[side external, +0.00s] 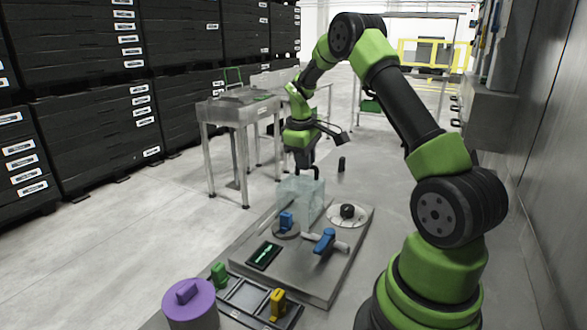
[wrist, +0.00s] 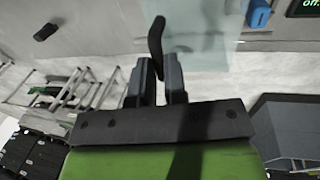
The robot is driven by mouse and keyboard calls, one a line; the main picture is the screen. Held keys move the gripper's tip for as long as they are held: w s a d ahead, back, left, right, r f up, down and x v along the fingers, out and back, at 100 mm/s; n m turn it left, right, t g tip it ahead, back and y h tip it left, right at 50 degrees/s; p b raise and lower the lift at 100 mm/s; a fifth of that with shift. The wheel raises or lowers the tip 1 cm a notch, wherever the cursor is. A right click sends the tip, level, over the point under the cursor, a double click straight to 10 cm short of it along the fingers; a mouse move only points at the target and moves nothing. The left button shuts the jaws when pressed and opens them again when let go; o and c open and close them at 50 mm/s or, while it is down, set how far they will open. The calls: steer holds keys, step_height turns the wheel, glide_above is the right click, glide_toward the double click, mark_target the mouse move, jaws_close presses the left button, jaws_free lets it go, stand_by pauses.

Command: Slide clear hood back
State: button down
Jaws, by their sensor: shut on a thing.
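The clear hood (side external: 302,200) is a see-through, bluish box at the far left part of the grey metal panel (side external: 335,270). It stands just behind the blue knob on a round grey base (side external: 286,222). My gripper (side external: 303,172) is above the hood, pointing down at its top. In the wrist view, my gripper (wrist: 158,78) has its two fingers shut on the hood's black curved handle (wrist: 156,38). The hood (wrist: 205,45) shows there as a pale, see-through area right of the handle. Its lower edges are hard to make out.
The panel also bears a black dial (side external: 348,212), a blue lever valve (side external: 325,240) and a dark display with green marks (side external: 263,255). A purple lidded cylinder (side external: 190,305), a green block (side external: 219,275) and a yellow block (side external: 278,304) are in front. A small black cylinder (side external: 341,164) stands behind.

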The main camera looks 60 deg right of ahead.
steer(key=d, duration=0.6)
steer(key=shift+d, duration=0.2)
steer(key=c, duration=1.2)
jaws_free()
steer(key=shift+o, duration=0.2)
steer(key=shift+r, duration=0.1)
step_height(320, 180, up, 10)
steer(key=a, duration=0.2)
steer(key=shift+f, duration=0.2)
